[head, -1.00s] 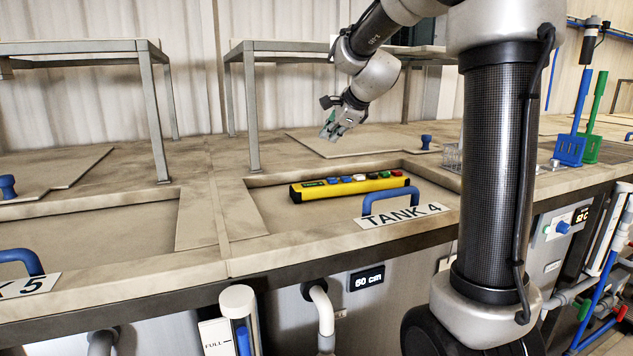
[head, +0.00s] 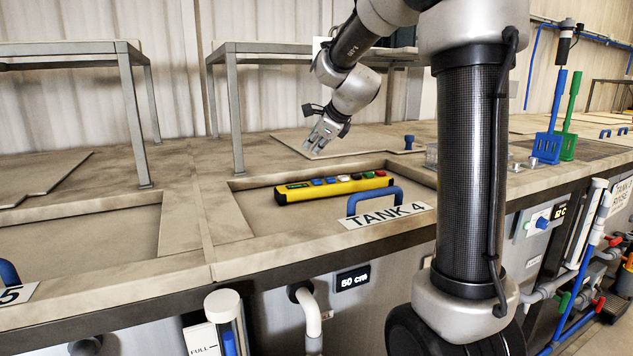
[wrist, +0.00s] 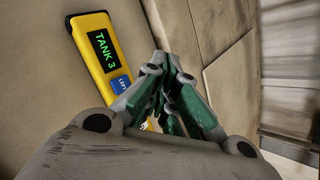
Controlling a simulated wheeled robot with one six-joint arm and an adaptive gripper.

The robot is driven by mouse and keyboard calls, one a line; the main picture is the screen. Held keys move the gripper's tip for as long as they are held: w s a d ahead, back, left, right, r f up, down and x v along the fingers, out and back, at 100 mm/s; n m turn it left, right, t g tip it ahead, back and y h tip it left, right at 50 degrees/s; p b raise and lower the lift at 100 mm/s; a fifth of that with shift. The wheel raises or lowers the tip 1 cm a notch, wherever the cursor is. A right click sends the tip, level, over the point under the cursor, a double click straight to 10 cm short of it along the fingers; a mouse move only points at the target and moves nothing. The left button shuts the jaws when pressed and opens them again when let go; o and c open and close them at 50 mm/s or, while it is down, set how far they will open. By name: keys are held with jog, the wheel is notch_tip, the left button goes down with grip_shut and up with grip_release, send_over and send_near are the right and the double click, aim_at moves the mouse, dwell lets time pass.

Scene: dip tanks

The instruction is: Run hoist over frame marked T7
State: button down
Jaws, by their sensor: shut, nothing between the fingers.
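A yellow control pendant (head: 330,188) with black ends lies on the tan recessed lid behind the blue handle of the TANK 4 plate. A row of coloured buttons runs along its top. In the wrist view the pendant (wrist: 103,62) shows a small screen (wrist: 102,50) reading TANK 3 in green, with a blue button marked LEFT (wrist: 121,84) below it. My gripper (head: 320,136) is shut and empty, above and behind the pendant. In the wrist view its green-padded fingers (wrist: 165,75) cover the pendant's other buttons. I see no frame marked T7 and no hoist.
The TANK 4 plate (head: 385,216) and blue handle (head: 374,196) stand at the bench's front edge. Grey-legged raised stands (head: 225,110) are at the back. A blue paddle (head: 548,146) and a green paddle (head: 568,146) stand to the right, near valves and pipes.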

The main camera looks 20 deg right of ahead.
aim_at(314, 181)
jog(key=shift+f, duration=3.05)
jog(key=shift+f, duration=0.15)
jog(key=shift+f, duration=0.25)
jog(key=shift+f, duration=0.45)
jog(key=shift+r, duration=0.85)
jog(key=shift+r, duration=2.5)
dwell(0.8)
